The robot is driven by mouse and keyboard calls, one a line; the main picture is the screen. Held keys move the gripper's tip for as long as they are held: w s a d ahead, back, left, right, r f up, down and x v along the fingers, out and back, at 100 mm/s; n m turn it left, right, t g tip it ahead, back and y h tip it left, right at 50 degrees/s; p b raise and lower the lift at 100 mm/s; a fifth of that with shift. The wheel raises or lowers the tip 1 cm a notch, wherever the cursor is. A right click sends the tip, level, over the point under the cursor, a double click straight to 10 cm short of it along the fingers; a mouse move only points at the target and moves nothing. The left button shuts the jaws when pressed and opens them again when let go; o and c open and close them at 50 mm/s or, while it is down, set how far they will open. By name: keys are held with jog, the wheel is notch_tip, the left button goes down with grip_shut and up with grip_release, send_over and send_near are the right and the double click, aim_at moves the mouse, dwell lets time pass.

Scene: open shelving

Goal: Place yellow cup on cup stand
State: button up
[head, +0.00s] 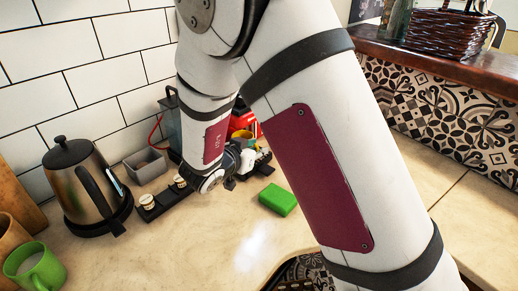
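A small yellow object (243,134), which looks like the yellow cup, shows just behind my gripper, mostly hidden by my arm and wrist. My gripper (246,163) is low over the counter, close in front of it. I cannot tell whether the gripper touches it, or whether the fingers are open or shut. A low black stand (152,212) with round white-topped pegs, which looks like the cup stand, lies on the counter left of my wrist. Dark parts with white pieces also show right of the gripper; my arm hides the middle.
A steel kettle (80,180) and a green mug (36,268) stand at left. A grey box (146,165) stands by the wall. A red object (241,119) is behind the gripper. A green block (277,199) lies on the counter (185,250), which has clear room in front.

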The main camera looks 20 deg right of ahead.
jog(key=p+v, duration=0.1)
jog(key=v, duration=0.9)
jog(key=a+r+n+t+y, duration=0.2)
jog(key=a+r+n+y, duration=0.3)
jog(key=r+y, duration=0.6)
jog(key=s+d+n+g, duration=0.1)
jog(key=s+d, duration=0.3)
jog(key=s, duration=0.6)
jog(key=s+d+n+g+h, duration=0.1)
jog(key=s+d+g, duration=0.3)
jog(key=s, duration=0.6)
jog(key=s+d+n+g, duration=0.2)
jog(key=s+d, duration=0.4)
jog(key=s, duration=0.4)
jog(key=shift+g, duration=0.7)
